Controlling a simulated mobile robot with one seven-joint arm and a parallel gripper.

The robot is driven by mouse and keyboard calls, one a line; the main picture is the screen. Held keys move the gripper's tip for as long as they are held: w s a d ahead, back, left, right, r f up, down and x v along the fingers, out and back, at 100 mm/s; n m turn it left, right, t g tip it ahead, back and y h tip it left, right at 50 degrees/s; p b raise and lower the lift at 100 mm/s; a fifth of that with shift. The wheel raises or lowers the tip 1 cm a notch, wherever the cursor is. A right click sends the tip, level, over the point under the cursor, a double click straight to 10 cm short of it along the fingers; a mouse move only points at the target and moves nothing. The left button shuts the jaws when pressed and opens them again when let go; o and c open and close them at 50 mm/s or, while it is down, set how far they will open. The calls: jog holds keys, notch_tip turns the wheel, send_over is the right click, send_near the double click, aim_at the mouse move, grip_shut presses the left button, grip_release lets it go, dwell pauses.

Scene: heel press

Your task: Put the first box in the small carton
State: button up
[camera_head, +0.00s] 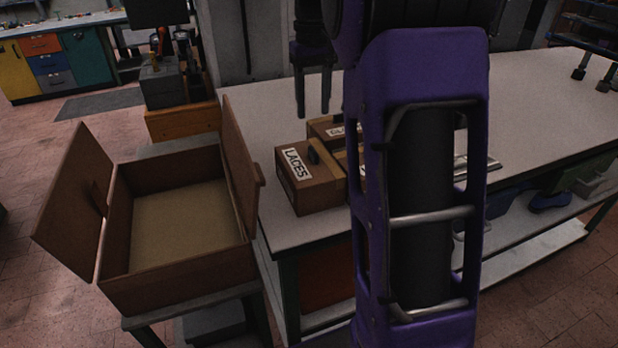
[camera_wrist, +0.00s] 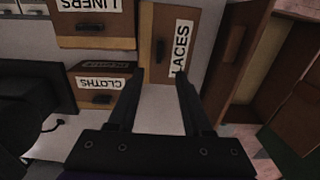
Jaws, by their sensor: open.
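The brown box labelled LACES (camera_head: 297,192), with a dark top handle, stands on the table near its left end; in the wrist view it (camera_wrist: 148,22) lies just ahead of my fingertips. My gripper (camera_head: 313,110) is open and empty, pointing down above the table; in the wrist view its fingers (camera_wrist: 158,76) are spread, with nothing between them. Boxes labelled LINERS (camera_wrist: 110,40) and CLOTHS (camera_wrist: 84,101) lie left of LACES in the wrist view. Which box is the first, I cannot tell. The open, empty carton (camera_head: 180,282) stands left of the table, flaps up.
The carton rests on a low stand (camera_head: 150,326) beside the pale table (camera_head: 540,110). Its raised right flap (camera_head: 238,165) stands between its opening and the LACES box. My purple arm hides part of the table and boxes. Another box (camera_head: 328,127) sits behind LACES.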

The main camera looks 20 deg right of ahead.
aim_at(314, 150)
notch_tip(314, 150, down, 10)
jog(key=shift+s+f+b, duration=0.1)
jog(key=shift+f+b, duration=0.15)
jog(key=shift+b, duration=0.4)
grip_shut()
jog(key=shift+r, duration=0.1)
dwell(1.1)
